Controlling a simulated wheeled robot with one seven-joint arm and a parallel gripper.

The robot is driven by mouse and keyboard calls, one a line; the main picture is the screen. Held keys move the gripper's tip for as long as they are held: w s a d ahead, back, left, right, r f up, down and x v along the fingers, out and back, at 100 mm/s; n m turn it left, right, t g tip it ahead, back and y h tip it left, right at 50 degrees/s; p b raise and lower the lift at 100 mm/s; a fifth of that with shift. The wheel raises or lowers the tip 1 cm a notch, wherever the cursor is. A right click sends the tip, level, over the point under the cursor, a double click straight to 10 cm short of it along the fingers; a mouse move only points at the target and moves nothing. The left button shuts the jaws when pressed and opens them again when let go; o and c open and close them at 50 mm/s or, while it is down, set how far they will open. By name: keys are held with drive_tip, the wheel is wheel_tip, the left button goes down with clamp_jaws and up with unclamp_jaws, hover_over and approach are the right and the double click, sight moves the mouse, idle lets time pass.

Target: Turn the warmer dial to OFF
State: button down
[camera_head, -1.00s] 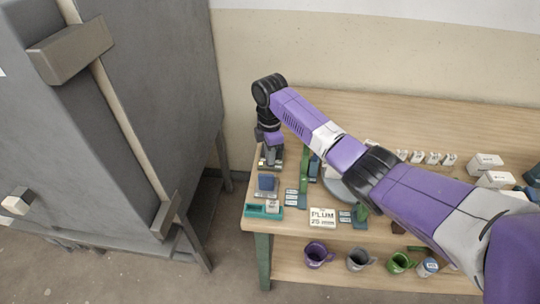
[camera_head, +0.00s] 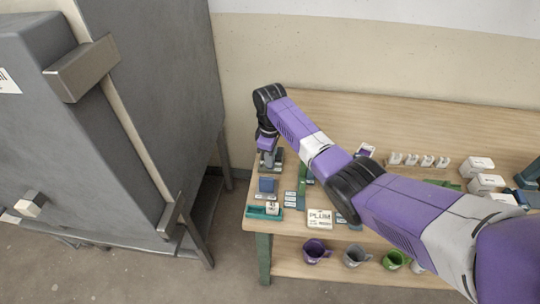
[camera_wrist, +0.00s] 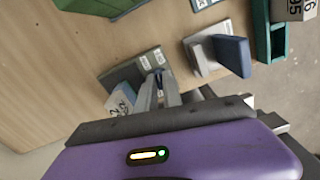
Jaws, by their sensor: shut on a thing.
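The warmer (camera_wrist: 128,72) is a low grey-green box with small white labels, at the left end of the table. Its dial (camera_wrist: 158,76) is a small dark piece, mostly hidden between my fingers in the wrist view. My gripper (camera_wrist: 160,80) points down at the warmer and its two grey fingers are shut on the dial. In the head view my gripper (camera_head: 269,158) is at the table's left end, and the arm covers much of the warmer. I cannot read which way the dial points or what the labels say.
A blue upright block on a grey base (camera_wrist: 232,55) stands beside the warmer. A teal tray (camera_head: 263,214) and a PLUM sign (camera_head: 320,219) are near the front edge. Mugs (camera_head: 316,251) sit on the lower shelf. A large grey cabinet (camera_head: 150,90) stands left.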

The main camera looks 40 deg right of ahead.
drive_tip(key=shift+m+p, duration=0.45)
drive_tip(key=shift+m, duration=0.75)
drive_tip(key=c, duration=1.5)
unclamp_jaws()
drive_tip(key=shift+r+b, duration=0.3)
drive_tip(key=shift+r, duration=3.65)
